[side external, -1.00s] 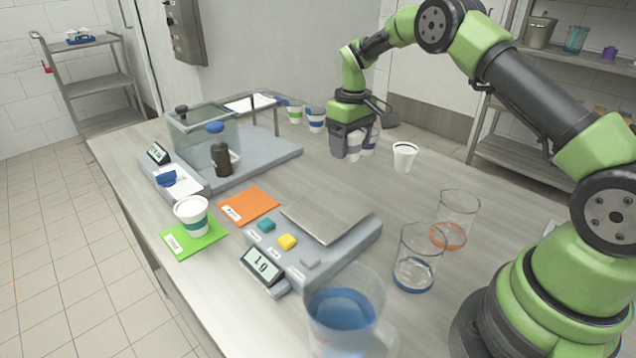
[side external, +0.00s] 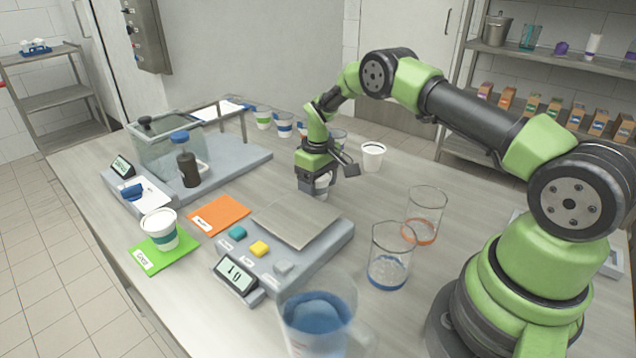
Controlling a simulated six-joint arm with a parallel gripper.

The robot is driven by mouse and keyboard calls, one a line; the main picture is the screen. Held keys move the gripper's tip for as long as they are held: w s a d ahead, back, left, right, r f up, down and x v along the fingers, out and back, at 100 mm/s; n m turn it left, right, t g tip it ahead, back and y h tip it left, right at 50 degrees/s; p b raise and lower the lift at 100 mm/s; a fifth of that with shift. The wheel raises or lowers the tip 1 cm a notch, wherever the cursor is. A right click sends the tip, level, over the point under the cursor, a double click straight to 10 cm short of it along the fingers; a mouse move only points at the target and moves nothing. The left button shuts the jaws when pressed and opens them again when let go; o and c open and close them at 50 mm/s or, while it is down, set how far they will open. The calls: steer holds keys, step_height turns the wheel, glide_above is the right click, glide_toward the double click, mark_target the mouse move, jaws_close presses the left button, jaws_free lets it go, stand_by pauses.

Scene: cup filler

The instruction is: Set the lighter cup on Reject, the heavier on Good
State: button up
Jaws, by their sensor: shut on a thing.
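My gripper (side external: 318,190) is shut on a white cup (side external: 323,181), just behind the steel pan of the scale (side external: 297,223). The jaws hide much of this cup, and I cannot tell whether it touches the table. A white cup with a green band (side external: 162,230) stands upright on the green Good card (side external: 180,252). The orange Reject card (side external: 219,214) is bare. The scale's display (side external: 236,274) is small; it seems to read 10.
Several banded cups (side external: 263,117) and a plain white cup (side external: 373,155) stand behind. A glass-walled balance (side external: 168,148) is at left. The scale pan is empty.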

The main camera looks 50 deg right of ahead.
steer(key=o, duration=0.7)
steer(key=shift+f, duration=0.1)
